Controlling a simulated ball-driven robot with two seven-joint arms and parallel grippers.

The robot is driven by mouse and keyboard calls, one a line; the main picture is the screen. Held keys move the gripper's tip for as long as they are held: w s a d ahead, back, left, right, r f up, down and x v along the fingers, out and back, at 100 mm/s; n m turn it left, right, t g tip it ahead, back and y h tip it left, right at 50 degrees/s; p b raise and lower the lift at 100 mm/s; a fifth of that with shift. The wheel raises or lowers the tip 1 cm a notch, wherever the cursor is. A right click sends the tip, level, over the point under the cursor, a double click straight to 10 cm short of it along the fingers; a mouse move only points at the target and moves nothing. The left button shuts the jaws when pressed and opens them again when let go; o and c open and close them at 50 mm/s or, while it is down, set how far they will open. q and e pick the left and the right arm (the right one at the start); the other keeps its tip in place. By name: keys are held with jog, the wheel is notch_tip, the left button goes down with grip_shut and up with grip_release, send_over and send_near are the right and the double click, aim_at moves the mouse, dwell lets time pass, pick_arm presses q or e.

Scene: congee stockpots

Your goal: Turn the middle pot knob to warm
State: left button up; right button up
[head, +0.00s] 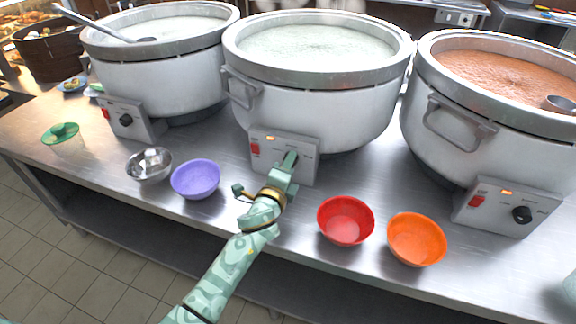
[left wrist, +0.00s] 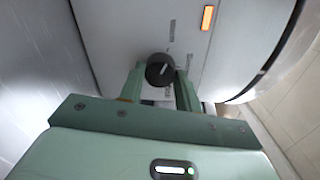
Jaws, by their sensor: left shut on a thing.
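The middle pot (head: 318,95) is a large steel stockpot of pale congee. Its control box (head: 303,172) on the front has a red switch and a lit orange lamp. My left gripper (head: 290,160) reaches in front of this box and hides the knob in the head view. In the left wrist view the black round knob (left wrist: 160,69) sits between the fingertips of my left gripper (left wrist: 160,82), which is shut on it. A white pointer line on the knob slants toward the upper right. The box's labels are too small to read. My right gripper is not in view.
The left pot (head: 160,75) and the right pot (head: 510,130) with reddish content flank the middle one. Purple (head: 196,179), red (head: 346,220), orange (head: 416,239) and metal (head: 149,165) bowls stand along the front of the steel counter (head: 100,150), near my left arm.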

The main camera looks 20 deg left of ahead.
pick_arm(q)
jog(key=shift+f+n, duration=0.1)
jog(key=shift+n, duration=0.3)
jog(key=o, duration=1)
jog(key=s, duration=0.5)
jog(key=s+p, duration=0.1)
jog(key=s, duration=0.5)
jog(key=s+p, duration=0.1)
jog(key=s, duration=0.4)
jog(key=shift+s+a+r, duration=0.15)
jog(key=shift+a+r, duration=0.05)
jog(key=shift+r, duration=0.2)
